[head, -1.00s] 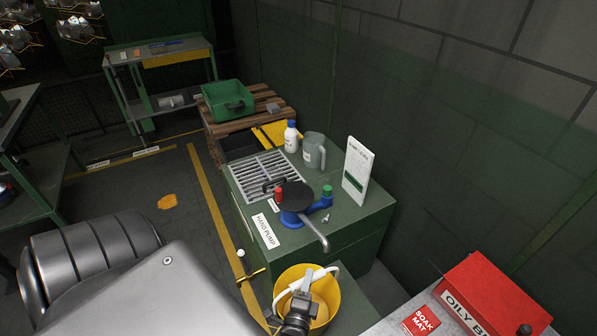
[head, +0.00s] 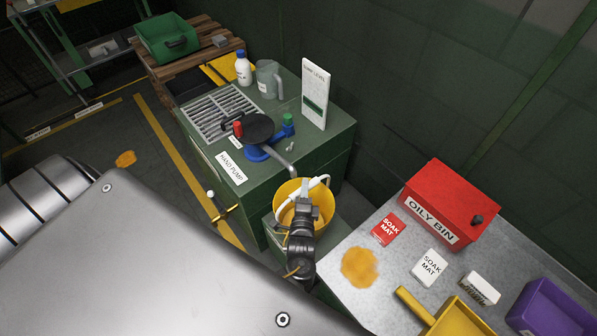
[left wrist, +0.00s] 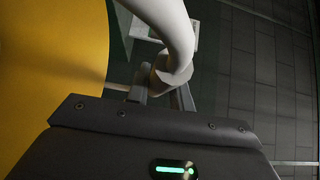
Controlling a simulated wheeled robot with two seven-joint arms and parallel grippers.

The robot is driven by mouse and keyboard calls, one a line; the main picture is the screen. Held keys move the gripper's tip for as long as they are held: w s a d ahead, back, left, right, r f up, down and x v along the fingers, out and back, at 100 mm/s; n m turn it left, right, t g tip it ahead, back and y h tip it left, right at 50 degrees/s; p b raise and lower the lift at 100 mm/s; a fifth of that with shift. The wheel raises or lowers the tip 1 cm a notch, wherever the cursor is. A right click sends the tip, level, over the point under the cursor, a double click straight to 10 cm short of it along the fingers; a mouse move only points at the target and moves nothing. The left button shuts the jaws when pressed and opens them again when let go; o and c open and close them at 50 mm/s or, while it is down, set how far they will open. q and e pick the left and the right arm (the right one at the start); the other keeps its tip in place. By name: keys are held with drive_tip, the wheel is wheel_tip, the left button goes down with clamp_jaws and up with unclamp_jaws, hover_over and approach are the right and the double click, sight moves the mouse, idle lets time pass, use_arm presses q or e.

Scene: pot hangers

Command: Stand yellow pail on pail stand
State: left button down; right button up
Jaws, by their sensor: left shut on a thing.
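The yellow pail (head: 285,212) is just under the spout of the hand pump (head: 262,152), beside the green cabinet. Its white handle (head: 321,182) is raised. My left gripper (head: 304,187) is shut on this handle; the left wrist view shows the fingers closed around the white handle (left wrist: 172,30) with the yellow pail wall (left wrist: 45,65) on the left. A low green block (head: 335,240) is under and beside the pail; I cannot tell whether the pail touches it, or whether it is the pail stand. My right gripper is not in view.
A grey bench (head: 345,288) at right holds a red oily bin (head: 450,200), soak mats, an orange spill (head: 360,267), a yellow scoop (head: 458,320) and a purple bin (head: 555,310). A jug (head: 268,78) and a level board (head: 315,92) stand on the cabinet.

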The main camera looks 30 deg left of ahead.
use_arm(q)
drive_tip(key=shift+w+d, duration=0.25)
drive_tip(key=shift+w, duration=0.4)
drive_tip(key=shift+f+b, duration=1.15)
drive_tip(key=shift+f, duration=0.35)
drive_tip(key=c, duration=1.2)
unclamp_jaws()
drive_tip(key=shift+o, duration=0.3)
drive_tip(key=shift+s+f, duration=0.1)
